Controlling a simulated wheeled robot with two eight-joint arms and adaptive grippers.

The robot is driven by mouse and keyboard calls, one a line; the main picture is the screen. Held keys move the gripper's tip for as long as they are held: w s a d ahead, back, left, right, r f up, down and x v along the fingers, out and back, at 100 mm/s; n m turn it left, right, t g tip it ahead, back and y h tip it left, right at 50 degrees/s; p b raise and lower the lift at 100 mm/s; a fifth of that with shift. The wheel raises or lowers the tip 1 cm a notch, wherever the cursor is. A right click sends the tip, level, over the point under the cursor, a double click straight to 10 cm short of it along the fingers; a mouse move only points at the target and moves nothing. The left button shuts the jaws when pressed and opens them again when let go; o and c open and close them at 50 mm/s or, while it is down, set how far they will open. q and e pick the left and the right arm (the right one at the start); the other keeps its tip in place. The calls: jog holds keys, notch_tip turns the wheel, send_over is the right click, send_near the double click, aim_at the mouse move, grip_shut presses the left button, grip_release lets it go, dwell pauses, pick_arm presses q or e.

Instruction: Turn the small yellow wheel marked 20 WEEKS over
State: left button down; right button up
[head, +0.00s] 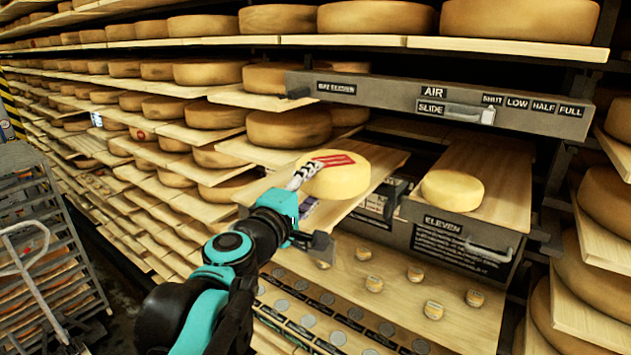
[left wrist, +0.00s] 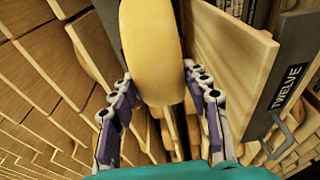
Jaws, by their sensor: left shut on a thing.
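My left gripper (head: 303,176) is shut on a small pale yellow wheel (head: 338,180) with a red label on its upper face. The label's writing is too small to read. The wheel shows in front of a pulled-out wooden board. In the left wrist view the same wheel (left wrist: 155,50) appears edge-on between the two fingers (left wrist: 157,82). I cannot tell whether it touches the board. A second small yellow wheel (head: 452,190) lies flat on the drawer marked ELEVEN, with no mark that I can read. My right gripper is not in view.
The ELEVEN drawer (head: 455,245) stands pulled out at the right. A grey AIR slide bar (head: 400,97) crosses above it. A board beside a TWELVE plate (left wrist: 285,85) is close to the held wheel. Several small round pieces lie on the lower shelf (head: 395,310). Racks of brown wheels surround this.

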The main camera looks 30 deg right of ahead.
pick_arm(q)
jog(key=shift+v, duration=2.45)
jog(key=p+v, duration=0.1)
jog(key=v, duration=0.5)
jog(key=shift+a, duration=0.2)
